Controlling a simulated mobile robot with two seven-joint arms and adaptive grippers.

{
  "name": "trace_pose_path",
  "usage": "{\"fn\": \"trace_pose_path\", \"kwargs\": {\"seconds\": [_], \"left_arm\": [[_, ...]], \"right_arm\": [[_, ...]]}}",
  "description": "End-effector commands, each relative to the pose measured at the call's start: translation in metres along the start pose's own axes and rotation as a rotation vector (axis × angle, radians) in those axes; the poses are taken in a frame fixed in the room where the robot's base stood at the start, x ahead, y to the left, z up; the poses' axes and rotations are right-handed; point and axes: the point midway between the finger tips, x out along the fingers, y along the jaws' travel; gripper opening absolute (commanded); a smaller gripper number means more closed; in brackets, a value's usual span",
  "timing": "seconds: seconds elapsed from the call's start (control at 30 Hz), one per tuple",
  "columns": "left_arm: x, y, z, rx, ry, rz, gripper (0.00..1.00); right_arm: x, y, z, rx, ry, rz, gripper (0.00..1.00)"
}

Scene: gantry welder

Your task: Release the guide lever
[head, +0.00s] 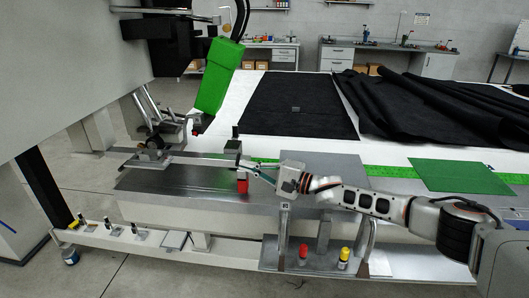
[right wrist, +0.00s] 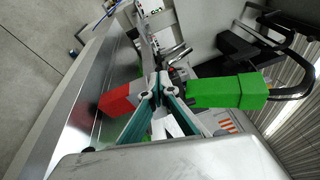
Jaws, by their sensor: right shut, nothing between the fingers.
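My right gripper (head: 249,167) reaches in from the right, just above and beside the red handle. Its teal fingers are shut with nothing between them. My left gripper is out of view.
A large green block (head: 217,75) on the welder hangs above the table, and it shows right of my fingers in the wrist view (right wrist: 227,89). Black fabric (head: 300,105) covers the white table behind. Red (head: 303,251) and yellow (head: 344,254) knobs stand on the lower front plate.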

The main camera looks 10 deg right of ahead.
Motion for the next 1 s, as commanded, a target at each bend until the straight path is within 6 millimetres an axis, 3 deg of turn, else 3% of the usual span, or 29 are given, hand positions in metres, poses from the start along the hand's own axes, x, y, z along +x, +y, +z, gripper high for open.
{"fn": "trace_pose_path", "kwargs": {"seconds": [0.33,0.8,1.0], "left_arm": [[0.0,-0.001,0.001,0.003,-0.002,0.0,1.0],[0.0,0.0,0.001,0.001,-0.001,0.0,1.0],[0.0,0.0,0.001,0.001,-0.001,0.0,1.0]], "right_arm": [[0.0,-0.007,0.001,-0.001,0.0,-0.002,0.0],[0.004,-0.083,0.016,-0.003,-0.002,-0.001,0.0],[0.004,-0.097,0.018,-0.001,0.0,0.0,0.0]]}}
